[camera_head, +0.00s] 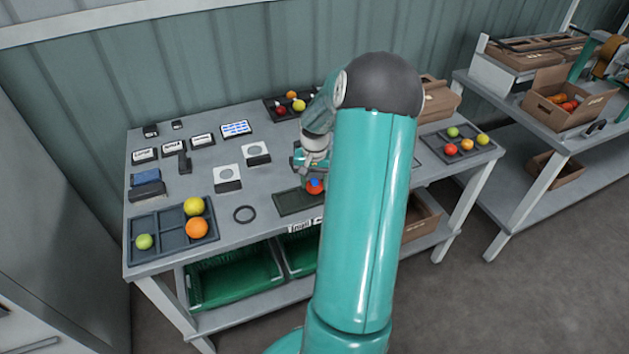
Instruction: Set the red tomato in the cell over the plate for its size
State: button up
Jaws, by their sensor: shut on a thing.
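The red tomato (313,189) is at the tip of my gripper (314,178), which is shut on it. It sits just above or on a dark green mat (290,204) near the table's front edge; I cannot tell whether it touches. A small blue patch shows at the top of the tomato. My arm hides what lies to its right. A dark divided tray (170,222) at the front left holds a green tomato (144,241), a yellow one (194,206) and an orange one (196,229), with other cells empty. Two white plates with round marks (227,173) (256,149) stand mid-table.
Several small label signs (174,147) stand at the back left. Another tray (272,111) of tomatoes is at the back, and one (438,152) at the right. Green crates (235,280) sit below.

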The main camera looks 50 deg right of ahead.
jog(key=shift+f, duration=0.5)
jog(key=o, duration=0.8)
jog(key=shift+c, duration=0.4)
jog(key=shift+c, duration=1.1)
jog(key=shift+r, duration=0.1)
jog(key=shift+r, duration=3.4)
